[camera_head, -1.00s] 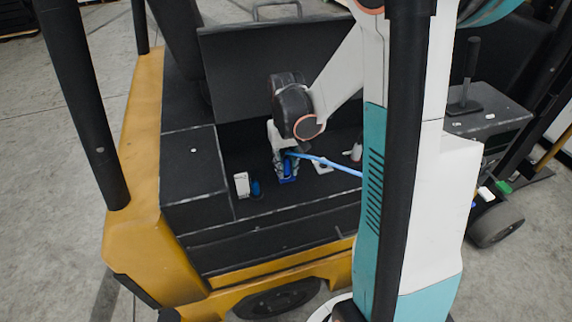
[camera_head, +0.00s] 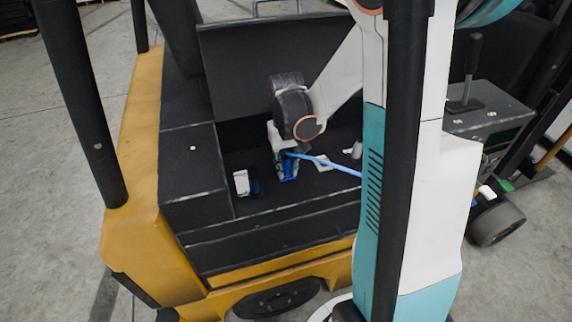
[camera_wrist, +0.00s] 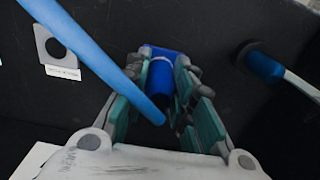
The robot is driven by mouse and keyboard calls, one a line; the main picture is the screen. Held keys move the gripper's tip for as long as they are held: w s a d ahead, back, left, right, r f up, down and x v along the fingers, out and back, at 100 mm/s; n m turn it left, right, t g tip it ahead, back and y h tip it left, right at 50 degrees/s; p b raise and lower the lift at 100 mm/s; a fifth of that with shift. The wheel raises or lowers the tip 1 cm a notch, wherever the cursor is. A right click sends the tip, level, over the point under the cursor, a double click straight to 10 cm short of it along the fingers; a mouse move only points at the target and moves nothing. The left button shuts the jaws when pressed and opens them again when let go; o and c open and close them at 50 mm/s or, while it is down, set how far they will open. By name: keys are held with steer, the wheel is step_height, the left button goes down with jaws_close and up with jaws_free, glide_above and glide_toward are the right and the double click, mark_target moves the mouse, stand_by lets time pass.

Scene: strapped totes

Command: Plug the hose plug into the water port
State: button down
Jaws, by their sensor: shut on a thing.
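The hose plug (camera_wrist: 162,78) is a blue cylinder with a pale ring. My gripper (camera_wrist: 168,95) is shut on it, with one finger on each side. In the head view the plug (camera_head: 288,170) shows low in my gripper (camera_head: 284,168), over the dark deck of the yellow vehicle. A light blue hose (camera_wrist: 95,55) runs back from the plug; in the head view it goes off to the right behind my arm. A blue round port (camera_wrist: 262,66) with a white flap stands apart from the plug, at the right of the wrist view. The plug's front end is hard to make out.
A pale plate with a dark hole (camera_wrist: 41,44) and a label lies left of the plug in the wrist view. A raised dark panel (camera_head: 245,75) stands behind my gripper. A black box (camera_head: 195,180) bounds the deck at left.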

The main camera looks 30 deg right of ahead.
steer(key=c, duration=1.3)
jaws_free()
step_height(320, 180, up, 12)
